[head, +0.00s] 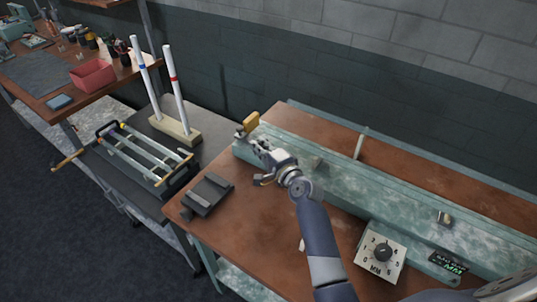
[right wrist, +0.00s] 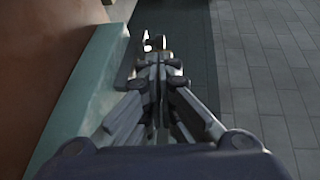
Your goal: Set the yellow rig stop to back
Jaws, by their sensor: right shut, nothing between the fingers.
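The yellow rig stop (head: 251,121) is a small yellow block at the far left end of the long green rail (head: 330,160) on the brown bench. My right gripper (head: 246,138) is at that end of the rail, its fingertips close to the stop's near side. I cannot tell whether they touch it. In the right wrist view the fingers (right wrist: 158,62) are shut and empty, with the green rail end (right wrist: 85,95) to their left. A small pale and dark part (right wrist: 152,42) shows just past the fingertips. My left gripper is not in view.
A dial box marked MM (head: 381,252) and a small display (head: 448,262) are at the right. A dark grey block (head: 207,194) lies on the bench's left side. A cart at the left holds a rack of glass tubes (head: 143,155) and two upright white rods (head: 177,90).

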